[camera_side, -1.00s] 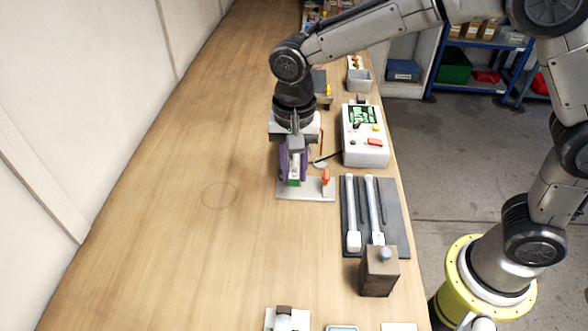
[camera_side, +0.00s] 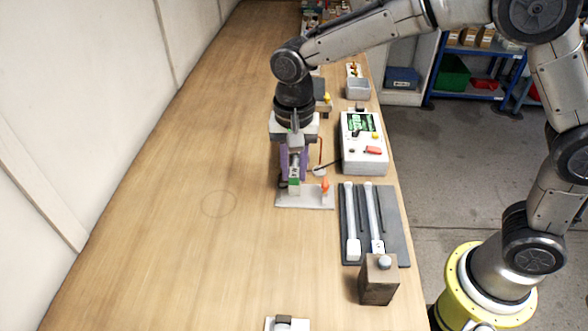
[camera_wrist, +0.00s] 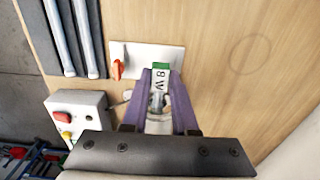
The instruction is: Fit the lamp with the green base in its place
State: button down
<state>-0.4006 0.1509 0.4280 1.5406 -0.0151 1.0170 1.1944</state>
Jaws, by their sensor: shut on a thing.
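The lamp with the green base (camera_wrist: 161,66) is held between the purple fingers of my gripper (camera_wrist: 158,98). Its white body, marked "8 W", shows in the wrist view, with the green part at the end away from my wrist. In the side view the green base (camera_side: 294,182) hangs below my gripper (camera_side: 294,163), at the far left part of a pale plate (camera_side: 305,203). An orange lever (camera_side: 325,186) stands on the plate, to the right of the lamp. A small white piece shows just under the green base. I cannot tell whether the lamp touches it.
A white control box (camera_side: 363,152) stands behind and right of the plate. A dark tray (camera_side: 392,215) with two long white tubes and a brown block (camera_side: 378,282) are nearer, on the right. The table left of the plate is clear.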

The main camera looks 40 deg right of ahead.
jog(key=shift+w+d, duration=0.7)
jog(key=c, duration=0.6)
grip_release()
jog(key=shift+r, duration=0.1)
notch_tip(320, 180, up, 14)
jog(key=shift+f, duration=0.2)
jog(key=shift+s, duration=0.1)
